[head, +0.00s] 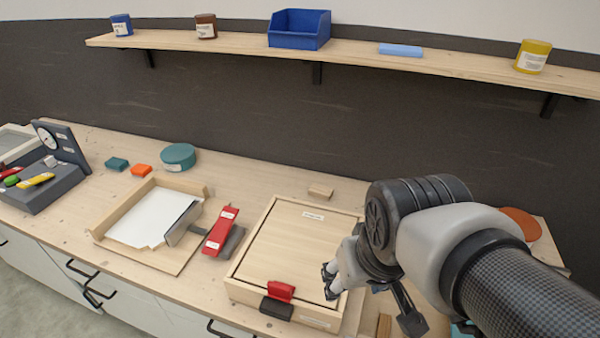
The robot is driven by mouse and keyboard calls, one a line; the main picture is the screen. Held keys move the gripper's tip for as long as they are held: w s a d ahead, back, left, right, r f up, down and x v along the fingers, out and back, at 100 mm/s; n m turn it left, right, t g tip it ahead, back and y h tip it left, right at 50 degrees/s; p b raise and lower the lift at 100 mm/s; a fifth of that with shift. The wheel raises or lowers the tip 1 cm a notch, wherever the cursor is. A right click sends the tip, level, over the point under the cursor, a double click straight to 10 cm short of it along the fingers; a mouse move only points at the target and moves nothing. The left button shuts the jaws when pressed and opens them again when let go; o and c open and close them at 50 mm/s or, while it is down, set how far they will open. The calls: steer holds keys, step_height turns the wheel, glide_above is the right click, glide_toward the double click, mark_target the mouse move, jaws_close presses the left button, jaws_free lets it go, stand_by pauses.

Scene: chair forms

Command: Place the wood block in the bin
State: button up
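A small light wood block (320,191) lies on the workbench in the head view, just behind a flat wooden box. A blue open-front bin (299,30) stands on the wall shelf, left of the shelf's middle. My gripper (331,281) is at the right front, over the right edge of the wooden box and well in front of the wood block. It is apart from the block and points down. My wrist and forearm partly hide the gripper, so its opening is unclear. I see nothing held in it.
The wooden box (285,245) has a lid with a red and black clamp (279,291). A red stapler-like tool (222,230) and a paper tray (150,222) lie left. My arm covers the right bench.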

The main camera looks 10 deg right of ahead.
steer(key=shift+n+t, duration=0.3)
steer(key=shift+n, duration=0.1)
steer(key=s, duration=0.1)
steer(key=s+a+r, duration=0.1)
steer(key=s, duration=0.1)
steer(key=s+a, duration=0.1)
steer(key=shift+s+r, duration=0.2)
steer(key=shift+s, duration=0.15)
steer(key=shift+d, duration=0.1)
steer(key=shift+c, duration=0.5)
